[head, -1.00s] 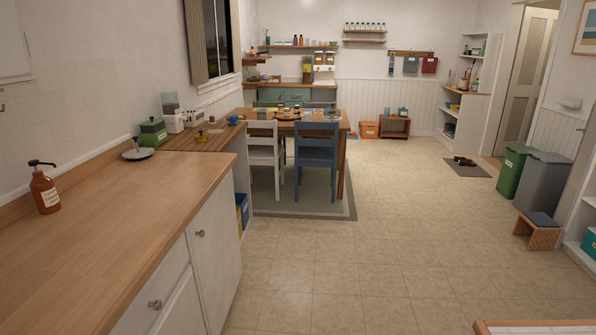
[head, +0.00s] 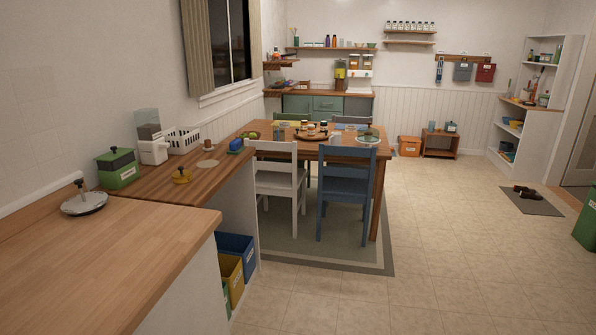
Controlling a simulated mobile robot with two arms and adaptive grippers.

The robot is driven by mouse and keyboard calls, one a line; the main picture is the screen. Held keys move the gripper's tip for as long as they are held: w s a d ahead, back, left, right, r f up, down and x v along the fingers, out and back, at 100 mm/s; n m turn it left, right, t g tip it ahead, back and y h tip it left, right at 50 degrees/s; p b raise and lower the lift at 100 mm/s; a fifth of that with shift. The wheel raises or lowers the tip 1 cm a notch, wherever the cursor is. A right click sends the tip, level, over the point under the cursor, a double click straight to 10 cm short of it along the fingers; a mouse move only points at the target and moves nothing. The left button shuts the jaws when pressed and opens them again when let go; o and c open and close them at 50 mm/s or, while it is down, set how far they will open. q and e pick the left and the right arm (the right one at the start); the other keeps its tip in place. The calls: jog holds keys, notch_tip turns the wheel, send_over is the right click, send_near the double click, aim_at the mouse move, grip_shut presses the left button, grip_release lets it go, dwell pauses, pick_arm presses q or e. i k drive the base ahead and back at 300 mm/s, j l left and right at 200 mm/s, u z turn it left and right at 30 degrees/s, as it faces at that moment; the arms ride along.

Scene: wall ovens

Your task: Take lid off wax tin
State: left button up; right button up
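I cannot tell for certain which thing is the wax tin. A green box-shaped container (head: 119,172) with a dark top, a black knob and a pale label stands against the wall on the left counter. A round silver lid-like piece (head: 84,203) with a dark knob lies on the nearer counter. A small yellow round piece (head: 181,178) with a dark knob sits on the counter to the right of the green container. Neither of my grippers is in view.
The near wooden counter (head: 120,255) is mostly bare. A white basket (head: 183,140) and a small blue item (head: 236,146) stand farther along. A white chair (head: 276,180) and a blue chair (head: 345,187) stand at the dining table. The floor (head: 450,270) at right is open.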

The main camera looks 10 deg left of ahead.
aim_at(181, 173)
jog(key=i+l+u, duration=0.1)
jog(key=i+u, duration=0.35)
jog(key=i+l+u, duration=0.25)
jog(key=i+u, duration=0.2)
jog(key=i+l+u, duration=0.85)
jog(key=k+l, duration=0.05)
jog(key=k, duration=0.05)
